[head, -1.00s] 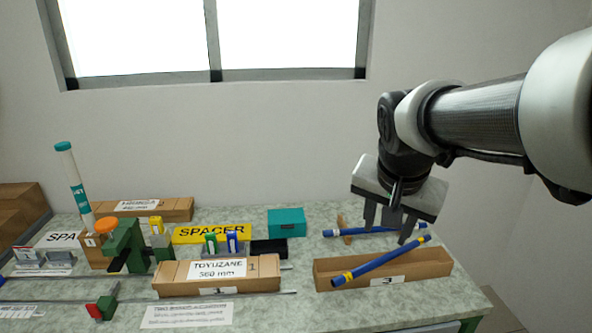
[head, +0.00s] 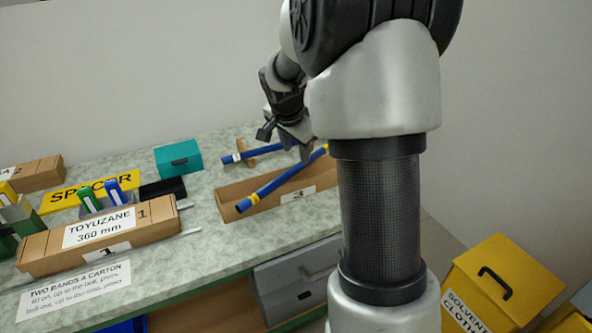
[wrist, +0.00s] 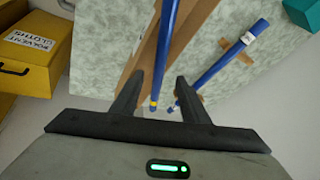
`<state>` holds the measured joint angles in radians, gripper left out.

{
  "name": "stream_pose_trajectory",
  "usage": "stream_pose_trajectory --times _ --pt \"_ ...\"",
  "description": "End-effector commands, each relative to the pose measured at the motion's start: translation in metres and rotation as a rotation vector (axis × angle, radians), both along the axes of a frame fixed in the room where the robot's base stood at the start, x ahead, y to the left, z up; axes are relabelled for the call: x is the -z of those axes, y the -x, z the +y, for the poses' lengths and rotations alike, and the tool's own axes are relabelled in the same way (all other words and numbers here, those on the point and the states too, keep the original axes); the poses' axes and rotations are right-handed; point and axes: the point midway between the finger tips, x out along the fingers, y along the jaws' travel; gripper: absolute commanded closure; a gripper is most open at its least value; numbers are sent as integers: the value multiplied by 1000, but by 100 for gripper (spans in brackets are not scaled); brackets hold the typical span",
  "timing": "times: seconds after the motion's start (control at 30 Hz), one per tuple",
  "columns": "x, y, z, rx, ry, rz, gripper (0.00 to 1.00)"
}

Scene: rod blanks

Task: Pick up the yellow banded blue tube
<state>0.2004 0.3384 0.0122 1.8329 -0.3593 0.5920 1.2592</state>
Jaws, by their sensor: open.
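In the head view my gripper (head: 304,152) is over the tube's far end, partly hidden by my arm. A second blue tube (head: 265,151) with a white label lies behind on a wooden rest.
A teal box (head: 179,158) stands at the back. A closed carton labelled TOYUZANE (head: 150,222) lies left, with a yellow SPACER sign (head: 90,188) behind it. A yellow SOLVENT CLOTHS bin (head: 492,290) stands right of the bench. A grey drawer (head: 296,278) is under the bench.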

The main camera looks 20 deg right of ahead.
Motion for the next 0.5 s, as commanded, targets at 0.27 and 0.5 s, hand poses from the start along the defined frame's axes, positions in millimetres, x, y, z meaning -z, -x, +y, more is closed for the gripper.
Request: stream_pose_trajectory --times 0.27,0.5 --pt "19 -7 -5 -2 0 0 59" --pt "50 -14 -7 -2 0 3 59"
